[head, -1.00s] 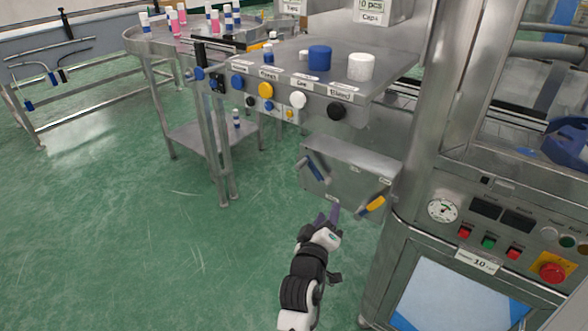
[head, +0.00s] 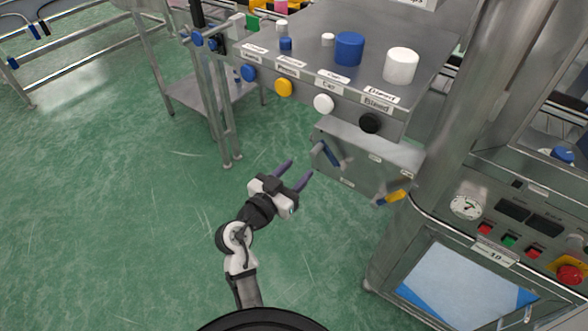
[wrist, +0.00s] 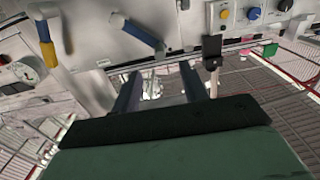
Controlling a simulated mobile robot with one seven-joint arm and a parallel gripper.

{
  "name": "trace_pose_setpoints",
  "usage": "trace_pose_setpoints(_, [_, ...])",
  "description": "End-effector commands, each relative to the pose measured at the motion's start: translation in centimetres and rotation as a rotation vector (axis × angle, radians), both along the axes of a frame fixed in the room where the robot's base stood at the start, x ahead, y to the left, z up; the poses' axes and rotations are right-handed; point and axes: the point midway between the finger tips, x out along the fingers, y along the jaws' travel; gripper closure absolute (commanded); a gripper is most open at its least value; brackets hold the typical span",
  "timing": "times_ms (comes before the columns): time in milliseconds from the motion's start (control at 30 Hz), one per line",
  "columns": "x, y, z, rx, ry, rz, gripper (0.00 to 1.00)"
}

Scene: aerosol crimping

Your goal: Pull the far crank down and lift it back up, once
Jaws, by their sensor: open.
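The far crank with the blue handle (head: 329,154) sits on the left part of the front of a steel box (head: 372,160). Its handle slants down to the right. In the wrist view the blue handle (wrist: 140,33) is above and just left of my fingers. The other crank, with a yellow handle (head: 391,197), is on the box's right part and shows at the left of the wrist view (wrist: 43,42). My gripper (head: 300,170) is open and empty, left of the blue handle and apart from it. Its fingers (wrist: 161,72) point toward the box's side.
Above the box is a steel table (head: 315,68) with a blue cap (head: 349,48), a white cap (head: 401,64) and a row of coloured knobs along its edge. A control panel (head: 520,225) with a red button stands at right. Green floor lies open at left.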

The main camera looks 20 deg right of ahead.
Motion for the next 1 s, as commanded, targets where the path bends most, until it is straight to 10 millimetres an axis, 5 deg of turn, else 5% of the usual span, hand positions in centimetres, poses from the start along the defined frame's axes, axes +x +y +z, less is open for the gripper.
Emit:
trace_pose_setpoints(500, [4.2,-5.4,0.3,0.0,0.0,-0.001,0.56])
trace_pose_setpoints(1000, [4.8,-6.2,0.0,0.0,0.0,0.001,0.59])
